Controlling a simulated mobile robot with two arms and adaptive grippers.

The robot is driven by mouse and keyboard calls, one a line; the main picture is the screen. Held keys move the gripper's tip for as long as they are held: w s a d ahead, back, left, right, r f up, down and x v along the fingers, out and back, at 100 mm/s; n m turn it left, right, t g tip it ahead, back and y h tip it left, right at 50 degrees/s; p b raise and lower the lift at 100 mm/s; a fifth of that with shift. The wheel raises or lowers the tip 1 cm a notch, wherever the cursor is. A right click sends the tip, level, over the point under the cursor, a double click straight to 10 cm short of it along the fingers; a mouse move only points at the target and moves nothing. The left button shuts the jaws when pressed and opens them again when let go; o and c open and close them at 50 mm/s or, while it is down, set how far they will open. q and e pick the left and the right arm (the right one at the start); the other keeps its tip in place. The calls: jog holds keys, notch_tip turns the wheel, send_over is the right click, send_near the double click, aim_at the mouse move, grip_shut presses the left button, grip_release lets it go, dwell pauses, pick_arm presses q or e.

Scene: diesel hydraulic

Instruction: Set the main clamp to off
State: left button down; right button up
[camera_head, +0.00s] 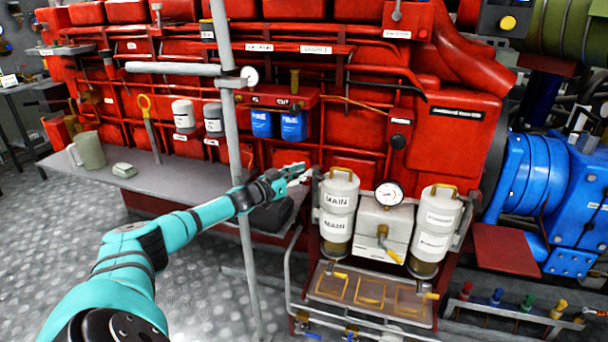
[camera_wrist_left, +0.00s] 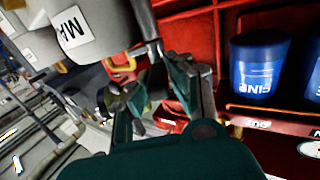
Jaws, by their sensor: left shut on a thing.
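The MAIN filter canister (camera_head: 338,203) is a white cylinder with a yellow handle on top, standing left of a gauge panel. It also shows at the upper left of the left wrist view (camera_wrist_left: 85,30), tilted in the picture. A grey metal clamp (camera_wrist_left: 148,28) runs along its side. My left gripper (camera_head: 300,175) is at the upper left side of the canister. In the left wrist view its fingers (camera_wrist_left: 160,88) are closed around the lower end of the clamp, partly hiding it. The clamp's exact setting cannot be told. My right gripper is not in view.
A grey vertical pole (camera_head: 236,150) stands just beside my left forearm. A second white canister (camera_head: 437,225) stands right of the pressure gauge (camera_head: 389,194). Blue FINE filters (camera_head: 293,126) hang behind. A grey bench (camera_head: 185,185) holds a jug (camera_head: 89,150).

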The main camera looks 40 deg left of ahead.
pick_arm(q)
jog(key=c, duration=1.2)
grip_release()
jog(key=shift+c, duration=0.2)
jog(key=shift+s+f, duration=0.1)
jog(key=shift+s, duration=0.25)
jog(key=s, duration=1.1)
jog(key=shift+a, duration=0.45)
jog(key=shift+c, duration=0.2)
